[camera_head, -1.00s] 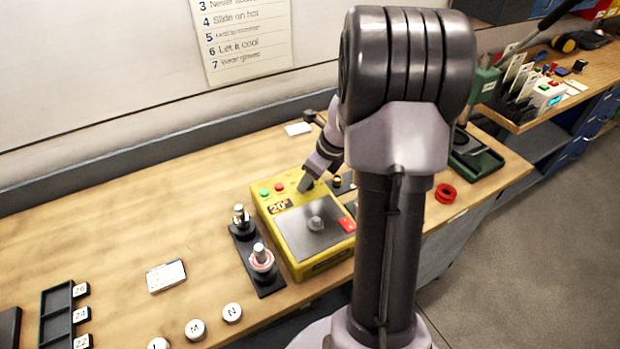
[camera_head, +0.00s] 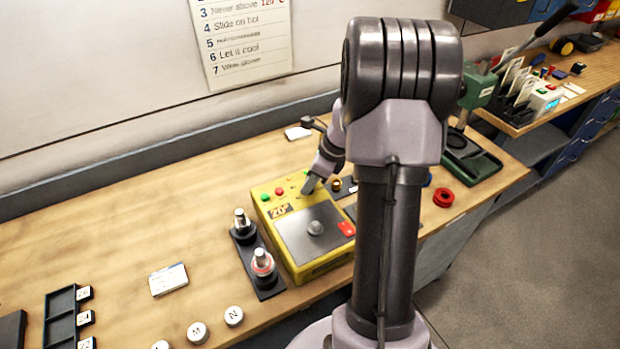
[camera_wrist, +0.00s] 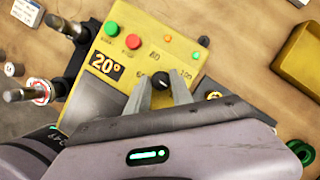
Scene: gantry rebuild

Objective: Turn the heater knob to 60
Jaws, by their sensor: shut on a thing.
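The yellow heater (camera_head: 322,264) stands on the bench; its yellow panel (camera_wrist: 183,28) fills the middle of the wrist view. Its display (camera_wrist: 105,66) reads 20°. My gripper (camera_wrist: 161,84) is shut on the knob, one finger on each side. In the head view my gripper (camera_head: 309,187) reaches down to the far part of the heater, and the knob is hidden there.
Green (camera_wrist: 112,29) and red (camera_wrist: 133,41) buttons sit near the knob. A black base with two metal posts (camera_head: 263,263) stands left of the heater. A yellow bin (camera_wrist: 302,55) is at the wrist view's right. The bench (camera_head: 120,225) further left is mostly clear.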

